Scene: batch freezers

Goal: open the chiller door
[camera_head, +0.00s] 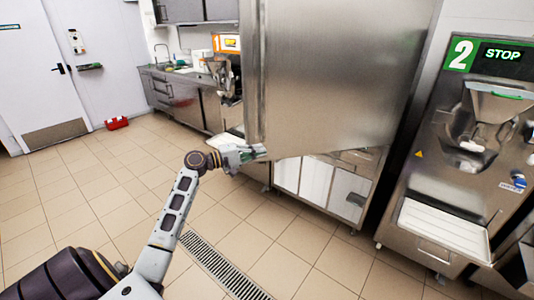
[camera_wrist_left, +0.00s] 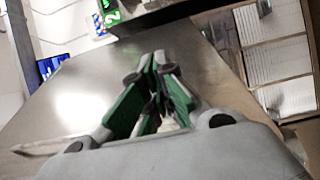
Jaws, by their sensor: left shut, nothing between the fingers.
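The chiller door (camera_head: 335,75) is a large stainless steel panel in the upper middle of the head view. It stands out at an angle, with its free edge on the left. Its broad steel face also fills much of the left wrist view (camera_wrist_left: 85,90). My left gripper (camera_head: 262,152) is at the door's lower left corner, its green fingers shut with nothing between them. In the left wrist view its fingers (camera_wrist_left: 155,92) point toward the steel face. I cannot tell whether they touch it. The chiller's inside is hidden behind the door. My right gripper is out of view.
A batch freezer marked 2 (camera_head: 485,130) stands close on the right. White-fronted units (camera_head: 318,182) show below the door. A counter with a sink (camera_head: 170,75) runs along the back, and a red case (camera_head: 117,122) lies by the wall. The tiled floor at left is clear.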

